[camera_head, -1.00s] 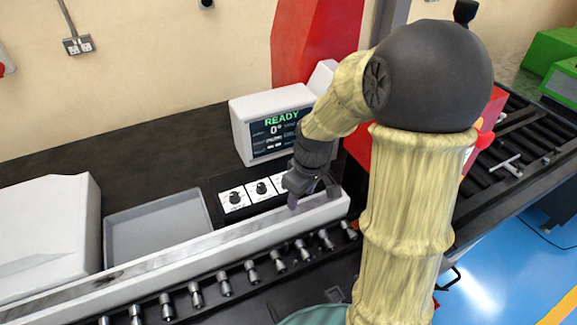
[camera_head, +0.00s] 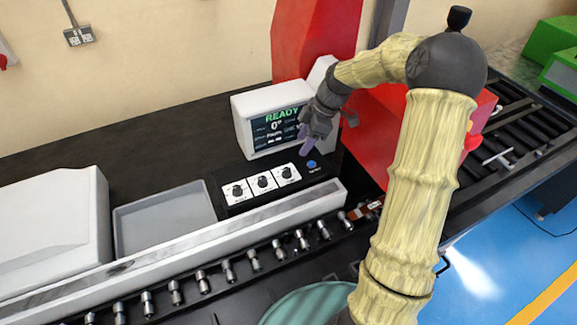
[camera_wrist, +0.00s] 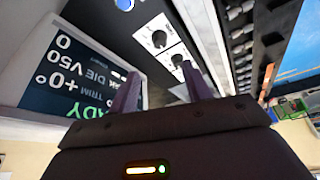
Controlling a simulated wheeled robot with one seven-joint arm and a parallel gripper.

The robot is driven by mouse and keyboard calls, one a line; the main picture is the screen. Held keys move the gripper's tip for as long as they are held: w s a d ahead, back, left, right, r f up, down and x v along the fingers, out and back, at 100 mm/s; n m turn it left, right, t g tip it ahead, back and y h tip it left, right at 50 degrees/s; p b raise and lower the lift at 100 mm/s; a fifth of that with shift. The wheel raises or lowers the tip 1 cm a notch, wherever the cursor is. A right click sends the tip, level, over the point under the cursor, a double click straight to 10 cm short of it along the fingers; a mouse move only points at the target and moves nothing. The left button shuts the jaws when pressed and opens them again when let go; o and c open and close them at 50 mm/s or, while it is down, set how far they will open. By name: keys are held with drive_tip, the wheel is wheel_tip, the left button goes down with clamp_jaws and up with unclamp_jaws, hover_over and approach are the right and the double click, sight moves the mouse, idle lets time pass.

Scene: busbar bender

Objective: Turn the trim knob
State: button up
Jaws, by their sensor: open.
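Three black knobs on white plates stand in a row on the black control panel (camera_head: 222,207): a left knob (camera_head: 237,190), a middle knob (camera_head: 262,182) and a right knob (camera_head: 287,173). Their labels are too small to read, so I cannot tell which is the trim knob. My gripper (camera_head: 304,142) is open and empty, above the panel's far right end and in front of the screen. The wrist view shows its two purple fingers (camera_wrist: 158,88) apart, with two knobs (camera_wrist: 158,40) (camera_wrist: 177,61) beyond them; neither is between the fingertips.
A white-framed screen (camera_head: 272,128) behind the panel reads READY and 0°. A blue button (camera_head: 311,164) sits at the panel's right end. A grey tray (camera_head: 165,220) lies to the left. A pale rail (camera_head: 230,225) and rollers (camera_head: 228,271) run along the front. A red machine body (camera_head: 375,140) stands right.

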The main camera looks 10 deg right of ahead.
sight(287, 170)
drive_tip(key=p+x, duration=0.4)
drive_tip(key=x, duration=0.8)
drive_tip(key=shift+d, duration=0.1)
drive_tip(key=c, duration=1)
